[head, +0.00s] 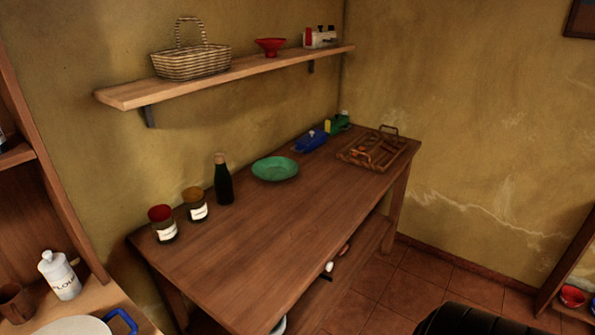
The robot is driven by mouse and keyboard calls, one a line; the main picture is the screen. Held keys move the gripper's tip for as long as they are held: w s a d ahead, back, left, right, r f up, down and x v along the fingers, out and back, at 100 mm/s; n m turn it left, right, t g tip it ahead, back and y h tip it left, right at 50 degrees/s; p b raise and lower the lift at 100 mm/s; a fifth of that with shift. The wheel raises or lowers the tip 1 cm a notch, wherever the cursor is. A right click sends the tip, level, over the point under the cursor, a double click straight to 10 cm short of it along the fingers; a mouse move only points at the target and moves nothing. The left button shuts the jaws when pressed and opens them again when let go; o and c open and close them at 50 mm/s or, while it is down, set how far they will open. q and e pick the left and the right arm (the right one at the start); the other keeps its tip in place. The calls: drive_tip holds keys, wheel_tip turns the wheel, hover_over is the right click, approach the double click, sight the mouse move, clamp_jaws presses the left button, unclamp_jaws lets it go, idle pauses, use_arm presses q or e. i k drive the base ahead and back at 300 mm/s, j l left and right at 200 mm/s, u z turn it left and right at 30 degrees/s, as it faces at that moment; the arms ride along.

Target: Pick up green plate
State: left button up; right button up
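The green plate (275,169) lies on the wooden table (245,240), toward its back edge near the wall. It looks empty, and nothing touches it in the head view. Neither of my grippers shows in the head view.
A dark bottle (223,182) and two jars (162,225) stand left of the plate. A blue item (310,142) and a wooden tray (371,148) lie to its right. A wall shelf (230,74) with a basket (191,61) hangs above. The table's front part is clear.

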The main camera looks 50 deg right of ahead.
sight(273, 169)
drive_tip(key=z, duration=1.35)
drive_tip(key=u, duration=2.55)
drive_tip(key=z, duration=2.55)
drive_tip(key=i+l+u, duration=0.1)
drive_tip(key=l+u, duration=0.35)
drive_tip(key=i+l+u, duration=0.1)
drive_tip(key=l+u, duration=0.15)
drive_tip(key=u, duration=0.15)
